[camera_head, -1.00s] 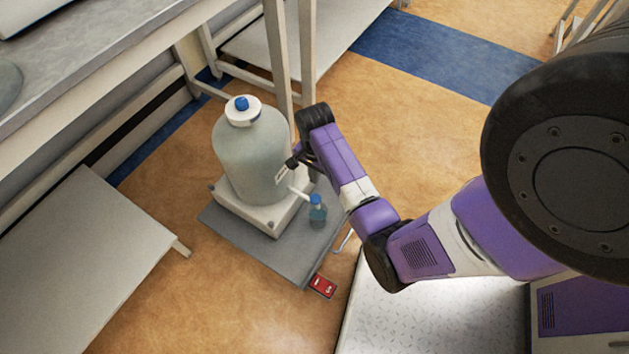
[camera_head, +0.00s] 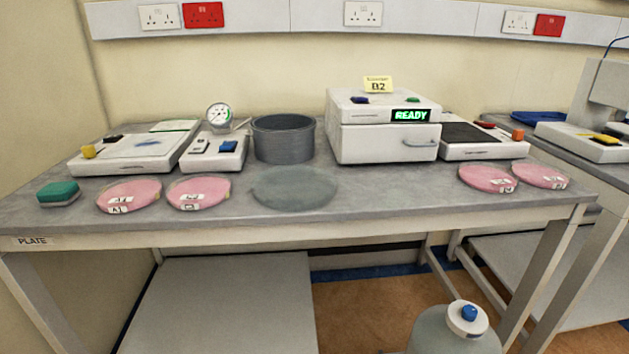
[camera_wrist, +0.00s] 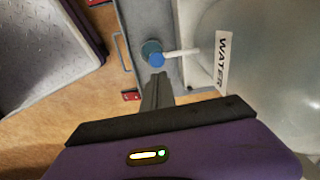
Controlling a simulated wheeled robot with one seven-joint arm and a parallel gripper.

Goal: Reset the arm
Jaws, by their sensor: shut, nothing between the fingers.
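My gripper (camera_wrist: 157,80) shows in the wrist view with its fingers together and nothing between them. The tank's white top with a blue cap (camera_head: 467,318) shows at the bottom of the head view. My arm is not in the head view now.
A grey bench (camera_head: 330,215) carries pink dishes (camera_head: 199,191), a grey round pot (camera_head: 283,139) and a white machine reading READY (camera_head: 384,130). A low shelf (camera_head: 220,300) lies under it. A red tag (camera_wrist: 131,95) is near my gripper.

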